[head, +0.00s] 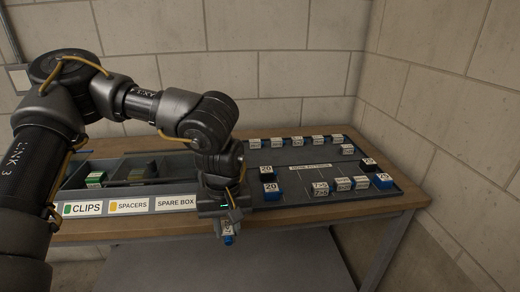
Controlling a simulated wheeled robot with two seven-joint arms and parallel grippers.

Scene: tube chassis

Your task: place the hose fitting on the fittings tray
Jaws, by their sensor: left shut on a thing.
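My left gripper (226,222) points down just in front of the bench's front edge. It is shut on a small blue piece with a white label (228,239), which I take to be the hose fitting; its label is too small to read. The dark grey fittings tray (350,203) lies on the bench to the right of the gripper. Several labelled pieces stand on it: a row along its back, blue and black ones with white faces at its right, and more near its front. The held piece is apart from the tray. My right gripper is not in view.
A compartment box (130,207) marked CLIPS, SPACERS and SPARE BOX stands at the left of the wooden bench (150,228), partly behind my arm. Block walls close off the back and right. The tray's middle is mostly clear around a small label strip (310,166).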

